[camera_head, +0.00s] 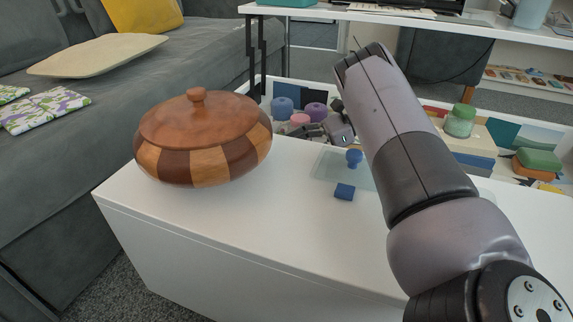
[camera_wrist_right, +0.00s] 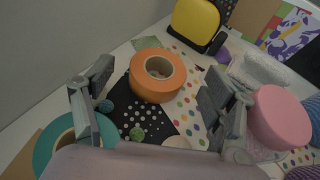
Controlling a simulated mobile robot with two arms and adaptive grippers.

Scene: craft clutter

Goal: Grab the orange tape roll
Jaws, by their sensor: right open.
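The orange tape roll (camera_wrist_right: 152,92) lies flat in the right wrist view on dotted paper, its round hole facing up. My right gripper (camera_wrist_right: 157,104) is open, with one finger to the left of the roll and the other to its right in the picture. Nothing is held, and the fingers appear apart from the roll. In the head view my right gripper (camera_head: 328,132) is small beyond the arm, over the far side of the white table. I cannot make out the orange roll there. My left gripper is not in view.
A teal roll (camera_wrist_right: 48,148) is close to the left finger, and a pink roll (camera_wrist_right: 282,116) is beside the right finger. A yellow and black object (camera_wrist_right: 196,22) stands behind. In the head view a lidded wooden bowl (camera_head: 205,150) and a blue block (camera_head: 345,191) are on the table.

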